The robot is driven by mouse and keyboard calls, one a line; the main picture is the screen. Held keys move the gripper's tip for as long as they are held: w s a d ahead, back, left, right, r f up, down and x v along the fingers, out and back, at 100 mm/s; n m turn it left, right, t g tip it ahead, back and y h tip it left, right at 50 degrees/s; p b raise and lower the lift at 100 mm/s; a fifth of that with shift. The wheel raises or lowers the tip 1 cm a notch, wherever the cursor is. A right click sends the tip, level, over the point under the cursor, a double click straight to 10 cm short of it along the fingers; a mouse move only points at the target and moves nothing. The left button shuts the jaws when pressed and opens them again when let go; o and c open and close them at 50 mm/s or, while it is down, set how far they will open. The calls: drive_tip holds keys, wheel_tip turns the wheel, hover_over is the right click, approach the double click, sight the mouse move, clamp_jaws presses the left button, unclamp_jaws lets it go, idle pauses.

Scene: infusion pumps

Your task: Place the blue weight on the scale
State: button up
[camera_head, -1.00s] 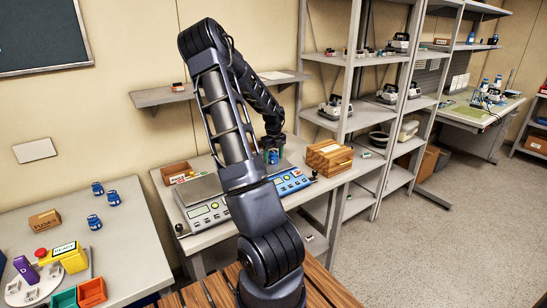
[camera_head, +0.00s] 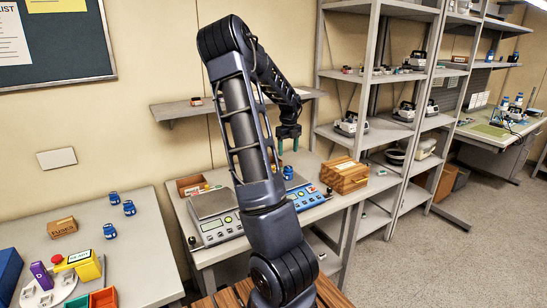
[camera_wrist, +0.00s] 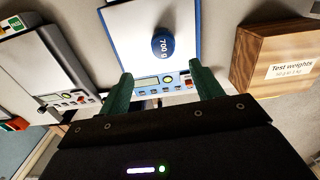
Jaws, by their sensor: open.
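The blue weight (camera_head: 288,173), marked "700 g", rests on the plate of the blue-fronted scale (camera_head: 308,197). In the wrist view the weight (camera_wrist: 163,45) sits on the pale plate near its front edge, with the blue display panel (camera_wrist: 163,83) below it. My gripper (camera_head: 288,146) is above the weight, apart from it. Its green fingers (camera_wrist: 164,88) are spread with nothing between them. A second scale with a grey front (camera_head: 221,229) stands to the left of the blue one.
A wooden box labelled "Test weights" (camera_head: 344,175) stands right of the blue scale. An open brown box (camera_head: 192,184) is behind the grey scale. Several small blue objects (camera_head: 129,208) stand on the left table. A wall shelf (camera_head: 180,108) is behind my arm.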

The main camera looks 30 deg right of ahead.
drive_tip(key=s+a+r+n+t+y, duration=0.1)
drive_tip(key=s+a+r+n, duration=0.2)
drive_tip(key=a+n, duration=0.35)
drive_tip(key=s+a+r+n, duration=0.4)
drive_tip(key=a+n, duration=0.2)
drive_tip(key=a, duration=0.2)
drive_tip(key=s+a+r+n+t+y, duration=0.1)
drive_tip(key=s+a+r+n, duration=0.2)
drive_tip(key=a+n, duration=0.35)
drive_tip(key=s+a+r+n+t+h, duration=0.2)
drive_tip(key=s+a+r+n, duration=0.1)
drive_tip(key=s+a+n, duration=1.1)
drive_tip(key=s+n, duration=0.2)
drive_tip(key=s, duration=0.1)
drive_tip(key=shift+s+a+r+n+t, duration=0.2)
drive_tip(key=shift+r+n+t, duration=0.1)
